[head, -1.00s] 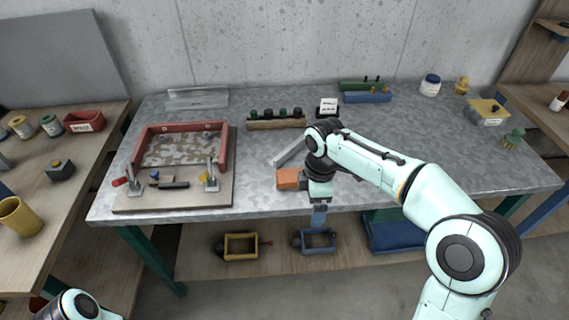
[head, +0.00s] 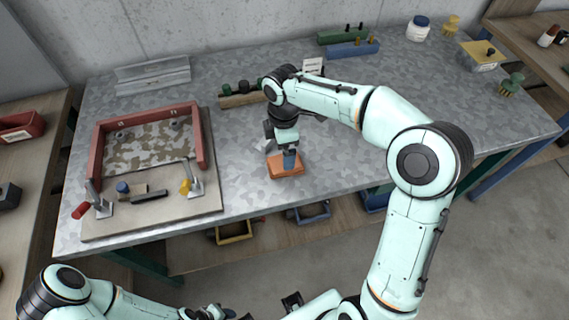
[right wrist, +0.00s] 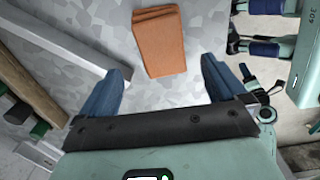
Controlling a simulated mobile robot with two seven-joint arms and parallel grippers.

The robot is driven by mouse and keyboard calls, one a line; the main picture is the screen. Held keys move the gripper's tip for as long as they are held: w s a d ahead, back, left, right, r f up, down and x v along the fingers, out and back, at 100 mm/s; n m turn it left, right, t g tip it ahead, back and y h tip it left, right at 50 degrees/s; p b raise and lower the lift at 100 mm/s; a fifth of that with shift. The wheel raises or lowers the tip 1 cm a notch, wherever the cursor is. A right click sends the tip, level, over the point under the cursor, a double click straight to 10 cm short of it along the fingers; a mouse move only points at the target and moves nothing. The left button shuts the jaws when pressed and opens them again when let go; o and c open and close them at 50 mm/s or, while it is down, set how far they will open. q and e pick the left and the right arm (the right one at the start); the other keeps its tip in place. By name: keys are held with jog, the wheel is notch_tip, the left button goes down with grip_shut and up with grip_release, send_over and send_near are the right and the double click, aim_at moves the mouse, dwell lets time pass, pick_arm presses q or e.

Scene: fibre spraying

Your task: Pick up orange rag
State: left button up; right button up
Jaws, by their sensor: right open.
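The orange rag (head: 286,173) lies folded flat on the grey metal table near its front edge. In the right wrist view the rag (right wrist: 160,40) lies ahead of the open fingers, with its lower end near the space between the tips. My right gripper (head: 290,160) is over the rag in the head view, pointing down. In the right wrist view my right gripper (right wrist: 164,68) is open with nothing between its blue fingers. Whether it touches the rag is unclear. My left arm is at the bottom left of the head view; its gripper's jaws are not clear there.
A red-walled tray on a board with clamps (head: 207,200) stands on the table's left. A metal angle bar (head: 152,76) lies at the back. A wooden block with knobs (head: 240,98) is behind my right gripper. Green and blue blocks (head: 352,48) stand farther back. The table's right middle is clear.

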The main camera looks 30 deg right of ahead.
notch_tip(320, 180, down, 2)
jog(key=shift+w, duration=0.1)
jog(key=shift+s+d+f+b, duration=0.1)
jog(key=shift+f+b, duration=0.05)
jog(key=shift+f, duration=1.2)
jog(key=shift+s+d+f+b, duration=0.1)
jog(key=shift+f+b, duration=0.05)
jog(key=shift+f, duration=1.2)
jog(key=c, duration=1.1)
